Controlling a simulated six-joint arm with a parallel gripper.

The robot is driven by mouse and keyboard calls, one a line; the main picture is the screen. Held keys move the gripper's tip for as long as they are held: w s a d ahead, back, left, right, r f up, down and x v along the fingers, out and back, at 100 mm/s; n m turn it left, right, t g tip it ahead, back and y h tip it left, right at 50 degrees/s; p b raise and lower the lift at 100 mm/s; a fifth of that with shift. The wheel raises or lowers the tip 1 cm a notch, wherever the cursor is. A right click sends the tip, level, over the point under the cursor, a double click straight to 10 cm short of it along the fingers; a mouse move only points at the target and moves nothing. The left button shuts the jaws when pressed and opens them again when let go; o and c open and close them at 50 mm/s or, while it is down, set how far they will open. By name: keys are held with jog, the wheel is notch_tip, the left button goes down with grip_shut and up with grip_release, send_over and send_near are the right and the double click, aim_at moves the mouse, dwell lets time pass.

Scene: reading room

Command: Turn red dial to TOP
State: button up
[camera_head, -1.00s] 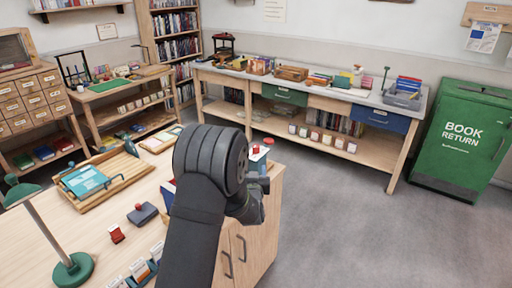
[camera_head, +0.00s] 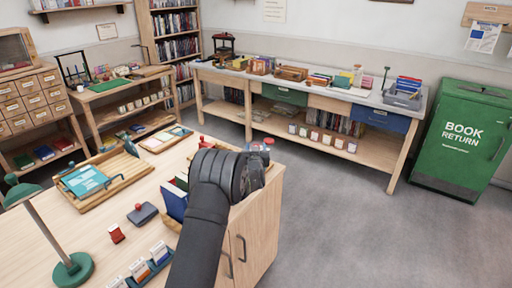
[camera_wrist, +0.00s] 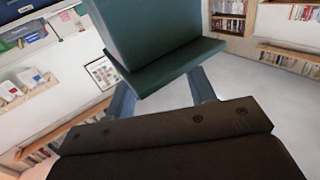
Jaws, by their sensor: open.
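In the head view, a small red knob-like top (camera_head: 268,141) shows at the far right corner of the desk, just past my wrist. It may be the red dial; its markings and pointer are too small to read, and its base is largely hidden by my arm. My gripper (camera_head: 256,174) is near that corner, mostly hidden behind my wrist. In the wrist view, my gripper (camera_wrist: 162,94) shows two separated bluish-grey fingers, open. A dark green block-like shape (camera_wrist: 155,35) fills the view between and beyond them; I cannot tell what it is. No red dial shows there.
On the desk (camera_head: 95,222) stand upright books (camera_head: 174,202), a stamp pad (camera_head: 142,214), a card rack (camera_head: 150,265), a wooden tray (camera_head: 122,180) and a green lamp (camera_head: 72,270). Open floor (camera_head: 340,235) lies to the right, before the green book return bin (camera_head: 462,140).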

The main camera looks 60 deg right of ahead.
jog(key=shift+w+d, duration=0.35)
jog(key=shift+d, duration=0.15)
jog(key=c, duration=0.9)
jog(key=shift+c, duration=0.2)
dwell(0.3)
jog(key=o, duration=0.9)
jog(key=shift+o, duration=0.2)
jog(key=shift+a, duration=0.1)
jog(key=v, duration=1.7)
